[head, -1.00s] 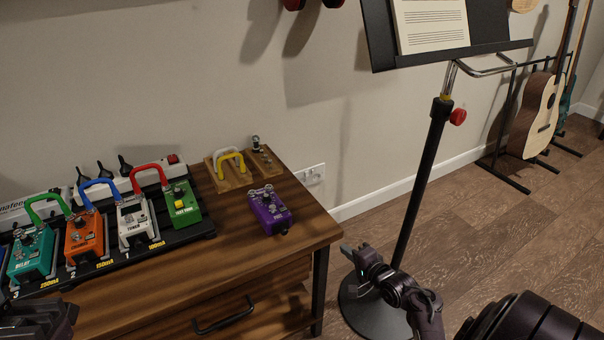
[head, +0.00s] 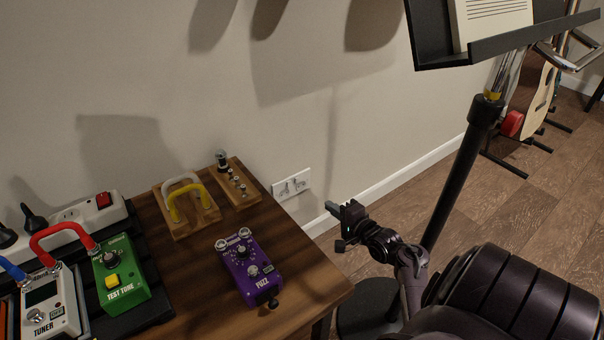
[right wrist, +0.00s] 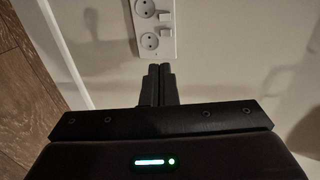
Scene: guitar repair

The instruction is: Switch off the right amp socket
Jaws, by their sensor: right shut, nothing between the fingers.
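The white double wall socket (head: 291,185) is on the wall just past the back right of the wooden table. In the right wrist view the socket plate (right wrist: 157,46) shows two round outlets with small rocker switches beside them; I cannot tell whether they are on or off. My right gripper (head: 331,207) is shut and empty, to the right of the socket and slightly lower in the head view. In the right wrist view its closed fingers (right wrist: 158,70) point at the near end of the plate; I cannot tell if they touch. My left gripper is out of view.
A green pedal (head: 120,276) and a power strip (head: 87,219) are at left. A music stand (head: 465,165) rises close to the right arm.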

